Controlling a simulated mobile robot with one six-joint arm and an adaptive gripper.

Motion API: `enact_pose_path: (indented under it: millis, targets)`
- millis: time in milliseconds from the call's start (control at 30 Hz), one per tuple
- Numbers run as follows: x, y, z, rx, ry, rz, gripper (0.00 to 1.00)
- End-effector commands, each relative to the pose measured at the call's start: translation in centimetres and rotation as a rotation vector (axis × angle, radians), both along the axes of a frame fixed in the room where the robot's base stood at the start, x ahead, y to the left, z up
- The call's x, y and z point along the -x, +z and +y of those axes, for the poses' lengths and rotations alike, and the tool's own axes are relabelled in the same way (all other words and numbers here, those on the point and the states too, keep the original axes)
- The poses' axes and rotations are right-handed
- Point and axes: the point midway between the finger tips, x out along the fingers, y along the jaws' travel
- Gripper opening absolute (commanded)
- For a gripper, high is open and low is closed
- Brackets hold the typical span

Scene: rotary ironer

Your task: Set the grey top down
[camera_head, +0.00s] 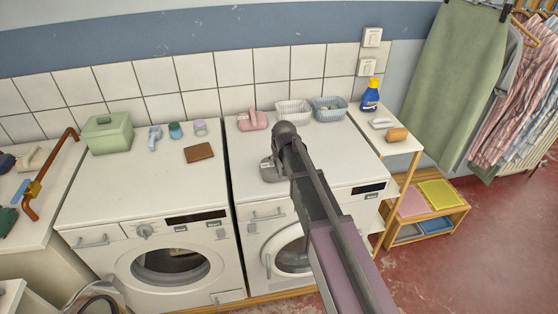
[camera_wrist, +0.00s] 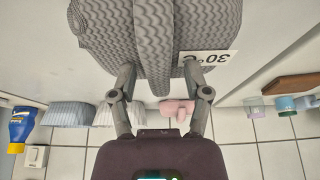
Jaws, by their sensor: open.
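The grey top (camera_wrist: 215,25) has a wavy pattern and a white "30" label, and fills the upper middle of the wrist view. A rounded ridge of it runs between the two fingertips of my gripper (camera_wrist: 158,72). The fingers are apart, one on each side of that ridge; I cannot tell whether they touch it. In the head view a small grey part of the top (camera_head: 268,171), with a pale label, shows on the right washing machine beside my arm. My arm hides the rest and the fingers there.
The right machine's top (camera_head: 345,150) holds a pink item (camera_head: 252,120) and two baskets (camera_head: 293,111) along the back. The left machine carries a green box (camera_head: 108,133), small containers and a brown block (camera_head: 199,152). A blue bottle (camera_head: 370,95) stands on the side shelf.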

Motion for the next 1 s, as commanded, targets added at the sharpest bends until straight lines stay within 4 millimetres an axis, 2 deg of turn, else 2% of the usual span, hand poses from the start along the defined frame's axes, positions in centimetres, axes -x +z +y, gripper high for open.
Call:
enact_pose_path:
  millis: [267,1000]
  targets:
    - [0.5,1.6,-0.1,0.000,0.000,0.000,0.62]
    - [3.0,7.8,-0.9,0.000,-0.001,0.000,0.62]
